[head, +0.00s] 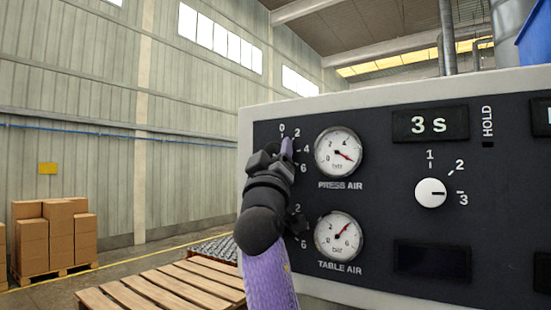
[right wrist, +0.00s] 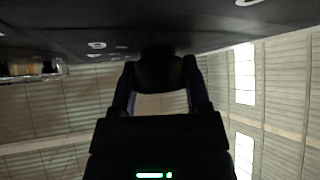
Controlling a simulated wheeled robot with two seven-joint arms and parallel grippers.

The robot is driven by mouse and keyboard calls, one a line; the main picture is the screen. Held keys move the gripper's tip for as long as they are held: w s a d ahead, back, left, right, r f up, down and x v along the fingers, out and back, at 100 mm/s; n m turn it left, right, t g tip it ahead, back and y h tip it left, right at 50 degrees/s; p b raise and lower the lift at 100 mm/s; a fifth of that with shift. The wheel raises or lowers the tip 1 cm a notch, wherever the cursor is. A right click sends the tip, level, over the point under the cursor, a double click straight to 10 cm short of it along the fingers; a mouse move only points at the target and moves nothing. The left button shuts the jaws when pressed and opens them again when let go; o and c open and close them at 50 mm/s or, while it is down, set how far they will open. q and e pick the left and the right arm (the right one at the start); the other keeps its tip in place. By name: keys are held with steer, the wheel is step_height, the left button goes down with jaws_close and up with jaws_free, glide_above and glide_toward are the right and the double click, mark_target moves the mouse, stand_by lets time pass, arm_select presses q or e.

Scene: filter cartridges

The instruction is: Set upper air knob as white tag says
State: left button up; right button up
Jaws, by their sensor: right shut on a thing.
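The upper air knob sits left of the PRESS AIR gauge (head: 338,152) on the dark panel (head: 385,190). In the head view my right gripper (head: 285,148) covers nearly all of it; the 0, 2, 4, 6 scale shows around it. In the right wrist view the dark knob (right wrist: 160,74) is between the two fingers, and the gripper is shut on it. The knob's pointer is hidden. The PRESS AIR needle points to the lower right, past the 4. I cannot make out a white tag. My left gripper is not in view.
Below, a second dark knob (head: 299,222) is partly hidden by my right arm, beside the TABLE AIR gauge (head: 338,237). A white HOLD selector (head: 431,193) and a "3 s" display (head: 430,124) are to the right. Pallets (head: 165,290) lie on the floor at left.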

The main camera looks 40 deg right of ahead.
steer(key=o, duration=1.3)
steer(key=shift+f, duration=0.1)
steer(key=b+v, duration=0.5)
steer(key=v, duration=0.4)
steer(key=shift+s+a+f, duration=0.2)
steer(key=shift+s+a, duration=0.05)
steer(key=shift+a, duration=0.05)
